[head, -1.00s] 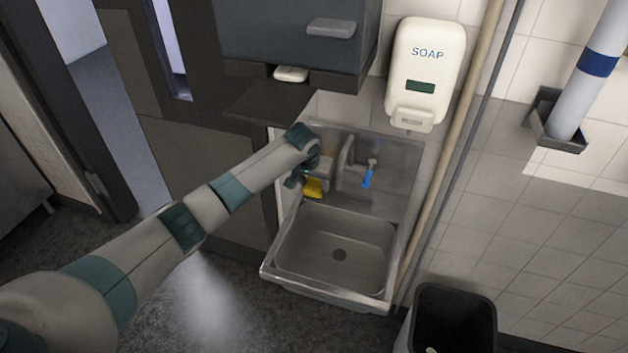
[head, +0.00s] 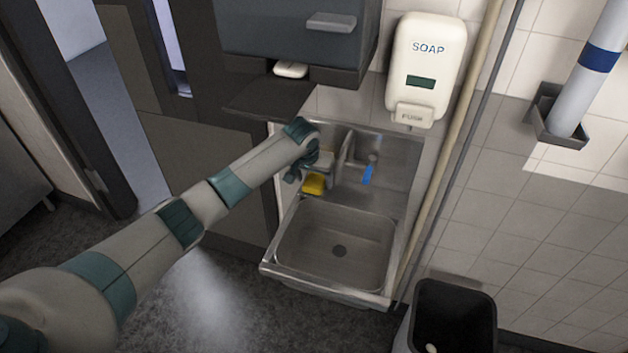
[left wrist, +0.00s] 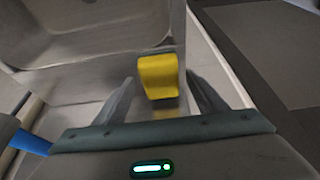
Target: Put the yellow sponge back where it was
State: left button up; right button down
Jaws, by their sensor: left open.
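The yellow sponge (head: 313,184) rests on the sink's metal ledge, at the back left corner above the basin (head: 335,245). In the left wrist view the sponge (left wrist: 158,76) lies just beyond and between the two fingers, with a gap on each side. My left gripper (head: 300,174) is at the left rim of the sink, close beside the sponge. In the left wrist view the gripper (left wrist: 160,105) is open and its fingers do not touch the sponge. My right gripper is in neither view.
The faucet (head: 347,155) with a blue handle (head: 367,175) stands right of the sponge. A soap dispenser (head: 427,65) hangs on the tiled wall above. A black bin (head: 455,310) stands at the sink's lower right. The basin is empty.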

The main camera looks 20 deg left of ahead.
pick_arm(q)
jog(key=b+v, duration=0.1)
jog(key=v, duration=0.5)
jog(key=shift+s+r+b, duration=0.2)
jog(key=shift+r+b, duration=0.15)
dwell(1.4)
